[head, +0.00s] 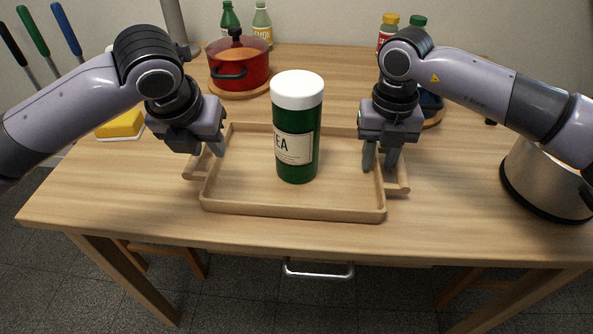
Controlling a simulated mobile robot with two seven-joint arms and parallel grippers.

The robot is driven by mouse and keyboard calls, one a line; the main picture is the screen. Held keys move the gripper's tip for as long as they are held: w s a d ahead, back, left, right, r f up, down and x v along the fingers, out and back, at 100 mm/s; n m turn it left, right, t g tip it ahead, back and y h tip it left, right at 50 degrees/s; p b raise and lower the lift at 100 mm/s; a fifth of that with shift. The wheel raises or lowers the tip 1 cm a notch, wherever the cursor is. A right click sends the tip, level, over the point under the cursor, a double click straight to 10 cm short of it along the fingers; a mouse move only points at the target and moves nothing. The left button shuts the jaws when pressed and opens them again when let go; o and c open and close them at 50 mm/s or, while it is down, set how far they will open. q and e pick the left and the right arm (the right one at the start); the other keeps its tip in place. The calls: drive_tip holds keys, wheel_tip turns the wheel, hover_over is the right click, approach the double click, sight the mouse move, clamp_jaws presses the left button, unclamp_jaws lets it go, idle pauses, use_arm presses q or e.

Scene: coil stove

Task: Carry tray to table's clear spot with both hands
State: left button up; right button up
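The wooden tray (294,210) rests on the wooden table (120,190) near its front edge, with a handle at each short side. A green tea canister (297,130) with a white lid stands upright inside it. My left gripper (208,156) points down at the tray's left side, its fingers apart by the left handle (191,172). My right gripper (381,158) points down at the right side, fingers apart around the side wall, with the right handle (403,182) just outside. The contact points are partly hidden by the fingers.
A red pot (238,66) stands on a round board behind the tray. Several bottles (262,22) stand at the back. A yellow sponge (121,123) lies at left, and a metal pot (545,180) stands at right. The left front tabletop looks clear.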

drive_tip(key=shift+r, duration=0.2)
use_arm(q)
drive_tip(key=v, duration=0.7)
use_arm(e)
wheel_tip(320, 180, up, 12)
drive_tip(key=shift+f, duration=0.2)
use_arm(q)
drive_tip(key=shift+r, duration=0.15)
